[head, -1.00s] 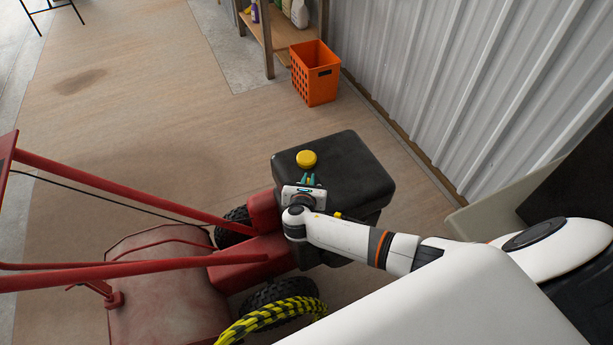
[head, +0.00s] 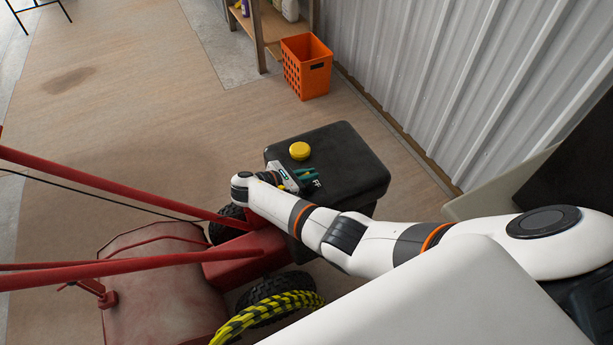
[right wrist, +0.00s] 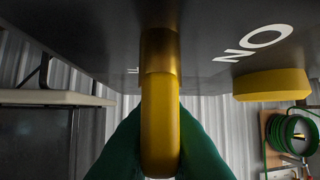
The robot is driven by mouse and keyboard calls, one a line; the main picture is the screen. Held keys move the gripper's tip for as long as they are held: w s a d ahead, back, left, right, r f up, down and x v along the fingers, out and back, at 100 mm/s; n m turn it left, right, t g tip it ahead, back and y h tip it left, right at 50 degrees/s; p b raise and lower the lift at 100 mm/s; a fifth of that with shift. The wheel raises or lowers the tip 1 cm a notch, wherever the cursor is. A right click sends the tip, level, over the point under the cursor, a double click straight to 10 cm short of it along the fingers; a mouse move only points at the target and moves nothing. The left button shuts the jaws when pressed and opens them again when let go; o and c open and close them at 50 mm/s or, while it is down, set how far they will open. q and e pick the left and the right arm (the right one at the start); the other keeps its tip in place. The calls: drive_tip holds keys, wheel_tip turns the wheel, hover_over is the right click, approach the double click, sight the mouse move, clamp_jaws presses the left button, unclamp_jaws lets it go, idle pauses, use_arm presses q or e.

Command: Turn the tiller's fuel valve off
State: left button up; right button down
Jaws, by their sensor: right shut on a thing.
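The tiller's black engine block (head: 345,150) has a round yellow cap (head: 299,151) on top. The yellow fuel valve lever (right wrist: 160,125) shows in the right wrist view, with its gold stem (right wrist: 160,50) meeting the dark engine surface. My right gripper (head: 312,177) is at the engine; its green fingertips are closed on both sides of the lever. A white "ON" label (right wrist: 253,43) lies to the right of the lever in the wrist view. White "FF" letters (head: 317,183) show beside the fingers in the head view, where the lever is hidden. My left gripper is not in view.
The tiller's red handlebars (head: 130,182) and red body (head: 150,280) fill the lower left. A yellow-black hose or cable (head: 262,318) lies over a wheel. An orange crate (head: 306,68) stands near a wooden shelf (head: 262,30) and the corrugated wall. Floor behind the tiller is clear.

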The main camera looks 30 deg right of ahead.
drive_tip(key=shift+s+m+g+b, duration=0.1)
drive_tip(key=shift+m+g+b, duration=0.25)
drive_tip(key=shift+m+g, duration=0.3)
drive_tip(key=shift+g, duration=0.35)
drive_tip(key=shift+d, duration=0.1)
drive_tip(key=c, duration=1.5)
unclamp_jaws()
drive_tip(key=b+v, duration=0.1)
drive_tip(key=v, duration=1.1)
